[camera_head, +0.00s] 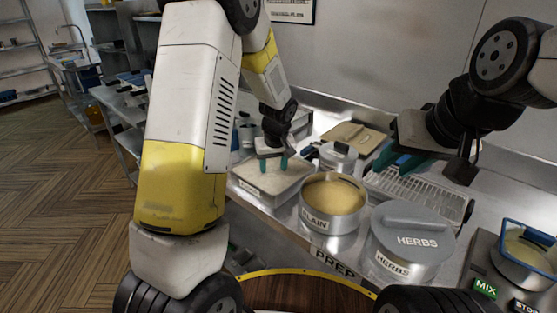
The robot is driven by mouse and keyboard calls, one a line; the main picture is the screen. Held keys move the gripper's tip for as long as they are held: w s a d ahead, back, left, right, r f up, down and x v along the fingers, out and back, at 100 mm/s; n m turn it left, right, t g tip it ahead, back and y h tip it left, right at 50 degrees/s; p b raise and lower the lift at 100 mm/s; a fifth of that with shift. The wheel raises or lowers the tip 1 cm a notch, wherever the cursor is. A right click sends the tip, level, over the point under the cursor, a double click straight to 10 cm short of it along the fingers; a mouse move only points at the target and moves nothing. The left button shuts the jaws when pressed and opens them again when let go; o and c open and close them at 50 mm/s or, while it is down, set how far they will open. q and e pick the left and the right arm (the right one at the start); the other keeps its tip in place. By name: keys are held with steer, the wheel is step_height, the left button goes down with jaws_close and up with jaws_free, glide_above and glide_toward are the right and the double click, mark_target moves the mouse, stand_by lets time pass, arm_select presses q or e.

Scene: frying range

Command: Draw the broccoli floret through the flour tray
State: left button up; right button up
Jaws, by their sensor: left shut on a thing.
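The flour tray (262,201) is a shallow metal tray of pale flour on the steel counter, left of the middle. My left gripper (274,164) points down over the tray, its teal fingertips at or just above the flour. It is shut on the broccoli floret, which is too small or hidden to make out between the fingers. My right gripper (402,160) hangs above a wire rack at the right, away from the tray. Its teal fingers show, but their gap is unclear.
A round pan labelled PLAIN (336,225) stands right of the tray. A lidded HERBS pot (407,265) is in front of the wire rack (440,196). A small lidded pot (338,158) and a tan board (355,137) are behind. A machine with a MIX button (484,288) is at lower right.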

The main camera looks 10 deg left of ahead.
mark_target(273, 172)
arm_select(q)
steer(key=shift+r, duration=4.05)
steer(key=shift+r, duration=0.1)
step_height(273, 172, up, 3)
steer(key=shift+f, duration=0.15)
